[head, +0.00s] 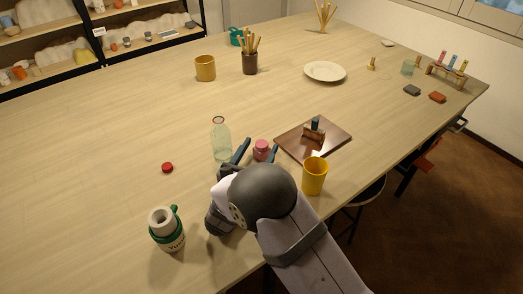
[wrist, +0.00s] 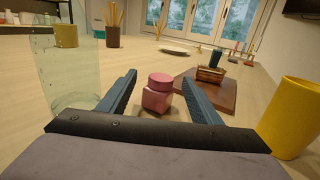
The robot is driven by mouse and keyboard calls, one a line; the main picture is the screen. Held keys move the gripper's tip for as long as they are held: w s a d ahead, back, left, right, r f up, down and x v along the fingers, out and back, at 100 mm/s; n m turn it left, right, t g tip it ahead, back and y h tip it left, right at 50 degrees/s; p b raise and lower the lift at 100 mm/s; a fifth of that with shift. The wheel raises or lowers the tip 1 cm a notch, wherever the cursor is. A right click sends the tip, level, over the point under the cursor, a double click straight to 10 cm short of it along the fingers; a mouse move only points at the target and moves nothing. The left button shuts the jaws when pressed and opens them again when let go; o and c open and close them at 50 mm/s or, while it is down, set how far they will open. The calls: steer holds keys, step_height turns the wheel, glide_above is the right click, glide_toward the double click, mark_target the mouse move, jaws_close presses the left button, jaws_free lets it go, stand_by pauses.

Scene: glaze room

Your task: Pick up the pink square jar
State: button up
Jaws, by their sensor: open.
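The pink square jar (head: 261,152) stands upright on the table, with a round pink lid on top. It also shows in the wrist view (wrist: 157,98), between and beyond the two blue fingers. My gripper (head: 257,147) is open, and its fingers point toward the jar from the near side. In the wrist view my gripper (wrist: 161,90) has a finger on each side of the jar, with gaps showing at both sides. I see no contact with the jar.
A clear glass bottle (head: 221,142) stands close left of my gripper. A yellow cup (head: 314,177) stands close right. A brown board (head: 334,141) with a stamp-like block (head: 314,130) lies behind right. A red cap (head: 167,168) and a green-white jar (head: 168,236) are at left.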

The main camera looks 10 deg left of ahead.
mark_target(263, 141)
steer(key=shift+p+x, duration=0.85)
steer(key=shift+x, duration=2.15)
steer(key=c, duration=1.1)
steer(key=shift+r, duration=0.15)
step_height(263, 141, up, 10)
steer(key=b, duration=0.2)
